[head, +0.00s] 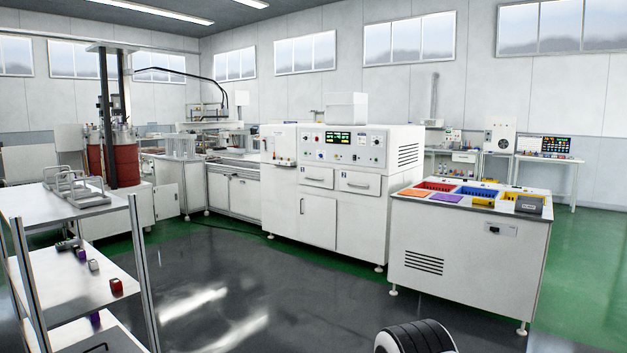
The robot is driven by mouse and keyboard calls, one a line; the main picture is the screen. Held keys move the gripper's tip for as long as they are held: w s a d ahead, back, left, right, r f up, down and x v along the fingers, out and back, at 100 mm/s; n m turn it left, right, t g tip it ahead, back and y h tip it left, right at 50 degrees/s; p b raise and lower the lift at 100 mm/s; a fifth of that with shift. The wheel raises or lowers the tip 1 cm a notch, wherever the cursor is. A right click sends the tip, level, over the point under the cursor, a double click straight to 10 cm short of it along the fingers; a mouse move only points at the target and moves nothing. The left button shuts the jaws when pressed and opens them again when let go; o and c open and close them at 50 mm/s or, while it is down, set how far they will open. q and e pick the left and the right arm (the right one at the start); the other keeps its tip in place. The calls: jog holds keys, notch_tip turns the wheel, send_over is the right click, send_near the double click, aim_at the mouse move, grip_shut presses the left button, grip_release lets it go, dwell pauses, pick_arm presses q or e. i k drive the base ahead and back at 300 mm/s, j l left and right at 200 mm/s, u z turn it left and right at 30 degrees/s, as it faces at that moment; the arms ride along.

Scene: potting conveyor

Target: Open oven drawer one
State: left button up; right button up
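The white oven cabinet (361,214) stands across the room, with a control panel with green displays (339,136) on its upper front. Below the panel are two drawers side by side, a left drawer (316,177) and a right drawer (358,183), each with a bar handle. Both look shut. Small dark labels sit near them, too small to read, so I cannot tell which is drawer one. Neither of my grippers is in view.
A white bench (468,256) with coloured bins stands at the right, close to the oven. A shelf rack (75,270) stands at the near left. A machine with red drums (124,160) is behind it. The dark floor (270,290) before the oven is clear.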

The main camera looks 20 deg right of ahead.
aim_at(324, 175)
jog(key=i+l+z, duration=0.25)
jog(key=i, duration=0.75)
jog(key=i+z, duration=0.3)
jog(key=i, duration=0.65)
